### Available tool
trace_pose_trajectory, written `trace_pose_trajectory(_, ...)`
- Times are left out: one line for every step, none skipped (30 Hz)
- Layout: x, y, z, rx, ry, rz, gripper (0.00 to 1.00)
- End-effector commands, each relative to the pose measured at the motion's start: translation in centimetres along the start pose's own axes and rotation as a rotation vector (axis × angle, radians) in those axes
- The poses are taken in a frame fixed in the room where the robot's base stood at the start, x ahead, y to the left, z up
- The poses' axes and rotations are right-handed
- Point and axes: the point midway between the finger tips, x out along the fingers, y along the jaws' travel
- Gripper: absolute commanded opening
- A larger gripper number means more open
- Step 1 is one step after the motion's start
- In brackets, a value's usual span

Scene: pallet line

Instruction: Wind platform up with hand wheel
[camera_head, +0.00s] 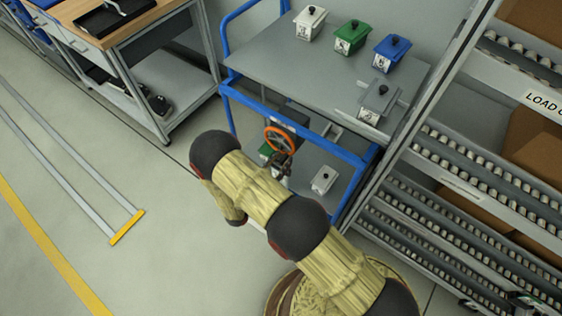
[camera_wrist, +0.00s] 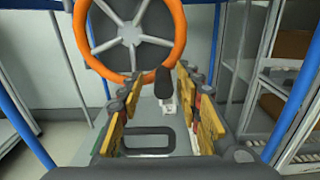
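In the wrist view the wheel (camera_wrist: 178,45) fills the upper middle, with grey spokes and a dark disc behind. A black handle grip (camera_wrist: 163,82) is at its lower right rim. My gripper (camera_wrist: 158,88) is open, with yellow-padded fingers on either side of the grip and visible space between. In the head view my gripper (camera_head: 281,168) is just below the wheel, partly hidden by my arm.
White (camera_head: 310,22), green (camera_head: 351,37) and blue (camera_head: 391,52) lidded boxes stand on the platform; a grey box (camera_head: 378,101) is at its right front. A white box (camera_head: 323,180) is on the lower shelf. A roller rack (camera_head: 470,150) closes the right. Floor at left is free.

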Motion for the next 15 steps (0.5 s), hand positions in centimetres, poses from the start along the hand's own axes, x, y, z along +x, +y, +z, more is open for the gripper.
trace_pose_trajectory(0.01, 0.0, 0.02, 0.0, 0.0, 0.0, 0.35)
trace_pose_trajectory(0.0, 0.0, 0.02, 0.0, 0.0, 0.0, 0.35)
trace_pose_trajectory(-0.01, 0.0, 0.03, 0.0, 0.0, 0.0, 0.35)
trace_pose_trajectory(-0.01, 0.0, 0.03, 0.0, 0.0, 0.0, 0.35)
trace_pose_trajectory(-0.01, 0.0, 0.03, 0.0, 0.0, 0.0, 0.35)
trace_pose_trajectory(-0.02, 0.0, 0.02, 0.0, 0.0, 0.0, 0.32)
trace_pose_trajectory(-0.02, 0.0, 0.02, 0.0, 0.0, 0.0, 0.31)
trace_pose_trajectory(-0.02, 0.0, 0.02, 0.0, 0.0, 0.0, 0.29)
trace_pose_trajectory(-0.03, 0.0, 0.02, 0.0, 0.0, 0.0, 0.27)
trace_pose_trajectory(-0.03, 0.0, 0.02, 0.0, 0.0, 0.0, 0.25)
trace_pose_trajectory(-0.03, 0.0, 0.02, 0.0, 0.0, 0.0, 0.23)
trace_pose_trajectory(-0.03, 0.0, 0.02, 0.0, 0.0, 0.0, 0.21)
trace_pose_trajectory(-0.03, 0.0, 0.01, 0.0, 0.0, 0.0, 0.19)
trace_pose_trajectory(-0.03, 0.0, 0.01, 0.0, 0.0, 0.0, 0.17)
trace_pose_trajectory(-0.04, 0.01, 0.01, 0.0, 0.0, 0.0, 0.15)
